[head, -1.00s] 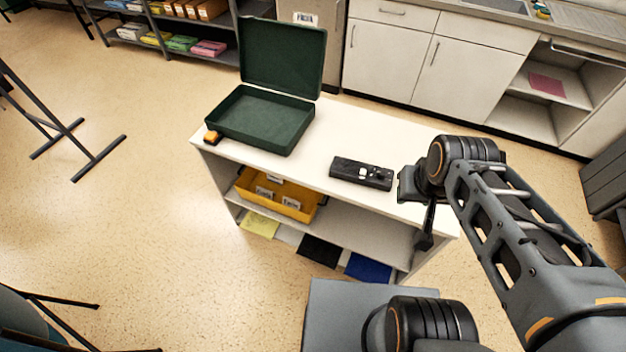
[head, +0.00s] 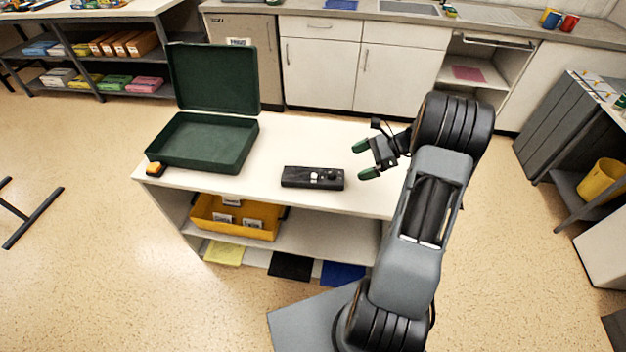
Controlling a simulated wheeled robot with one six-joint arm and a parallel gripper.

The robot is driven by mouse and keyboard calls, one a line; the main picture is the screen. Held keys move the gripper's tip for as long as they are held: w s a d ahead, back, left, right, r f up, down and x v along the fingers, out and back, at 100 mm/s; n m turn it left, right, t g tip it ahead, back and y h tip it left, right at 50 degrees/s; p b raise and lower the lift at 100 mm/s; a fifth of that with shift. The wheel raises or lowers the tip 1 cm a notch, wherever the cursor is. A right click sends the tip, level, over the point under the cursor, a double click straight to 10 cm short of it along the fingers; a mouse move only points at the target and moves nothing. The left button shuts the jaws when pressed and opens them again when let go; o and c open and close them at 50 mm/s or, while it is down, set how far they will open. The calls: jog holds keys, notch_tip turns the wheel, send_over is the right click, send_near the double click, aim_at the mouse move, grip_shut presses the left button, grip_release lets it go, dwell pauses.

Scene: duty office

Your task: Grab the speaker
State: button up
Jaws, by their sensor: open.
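A black oblong device with small pale knobs on top, the only thing here that looks like the speaker (head: 312,178), lies flat near the front edge of the white shelf unit's top (head: 285,143). My gripper (head: 364,160) is open and empty, with green-tipped fingers spread apart. It is just to the right of the speaker and slightly farther back, with a gap between them. Its fingers point left. I cannot tell its exact height above the top.
An open dark green case (head: 205,143) stands on the left of the top, its lid upright. A small orange-and-black object (head: 155,169) sits at the left front corner. A yellow bin (head: 236,216) is on the shelf below. Cabinets (head: 320,70) stand behind.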

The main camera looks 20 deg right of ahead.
aim_at(332, 171)
jog(key=d+f+m+t, duration=0.1)
jog(key=d+f, duration=0.1)
jog(key=w+d+f+m+t+y, duration=0.1)
jog(key=f+m, duration=0.1)
jog(key=shift+d, duration=0.35)
jog(key=p+x, duration=0.1)
jog(key=x, duration=1.1)
jog(key=shift+w+a+f, duration=0.15)
jog(key=shift+a+f, duration=0.05)
jog(key=shift+a, duration=0.05)
jog(key=shift+r, duration=0.1)
jog(key=c, duration=1.1)
